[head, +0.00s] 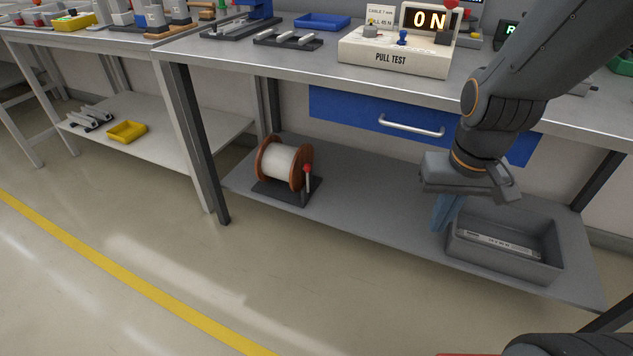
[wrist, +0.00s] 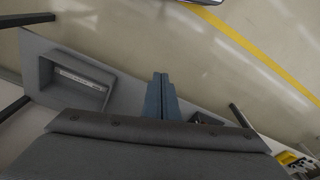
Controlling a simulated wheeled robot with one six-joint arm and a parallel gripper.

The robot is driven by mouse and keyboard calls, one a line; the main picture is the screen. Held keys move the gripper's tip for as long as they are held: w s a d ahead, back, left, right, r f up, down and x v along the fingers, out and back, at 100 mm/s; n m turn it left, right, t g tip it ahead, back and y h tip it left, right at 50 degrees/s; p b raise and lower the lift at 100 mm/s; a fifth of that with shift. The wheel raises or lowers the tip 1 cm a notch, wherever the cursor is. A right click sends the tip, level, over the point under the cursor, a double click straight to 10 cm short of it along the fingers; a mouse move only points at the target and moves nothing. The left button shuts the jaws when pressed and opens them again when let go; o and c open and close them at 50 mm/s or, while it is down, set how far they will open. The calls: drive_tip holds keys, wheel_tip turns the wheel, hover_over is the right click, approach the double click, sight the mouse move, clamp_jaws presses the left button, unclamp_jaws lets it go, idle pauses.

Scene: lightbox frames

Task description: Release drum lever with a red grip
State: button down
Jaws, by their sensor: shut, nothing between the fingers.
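A cable drum (head: 284,161) with reddish-brown flanges and white winding stands on a dark base on the lower shelf, left of centre in the head view. The lever with a red grip (head: 307,168) stands upright at the drum's right side. My gripper (head: 442,214) points down over the right part of the lower shelf, well to the right of the drum and apart from it. Its blue fingers are together and empty; they also show in the wrist view (wrist: 159,80). In the wrist view the drum and lever cannot be made out behind my gripper.
A grey bin (head: 508,264) holding a labelled bar stands on the lower shelf (head: 380,228), right beside my gripper. A blue drawer (head: 345,108) hangs under the worktop, which carries a pull test box (head: 395,57). The shelf between drum and bin is clear.

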drive_tip(key=w+a+f+m+t+b, duration=0.25)
drive_tip(key=w+f+t+b, duration=0.25)
drive_tip(key=w+f+b, duration=1.5)
drive_tip(key=w+a+f+m+t+y+p, duration=0.1)
drive_tip(key=w+a+f+m+t+p, duration=0.2)
drive_tip(key=w, duration=0.9)
drive_tip(key=w+a+f+m+t+y, duration=0.3)
drive_tip(key=w+a, duration=0.1)
drive_tip(key=a, duration=0.3)
drive_tip(key=w+a+f+m+t+y+b, duration=0.1)
drive_tip(key=w+a+f+m+t+y, duration=0.2)
drive_tip(key=a, duration=0.4)
drive_tip(key=shift+w+a+m+t, duration=0.2)
drive_tip(key=shift+w+m+t, duration=0.55)
drive_tip(key=shift+w, duration=0.35)
drive_tip(key=shift+w, duration=0.1)
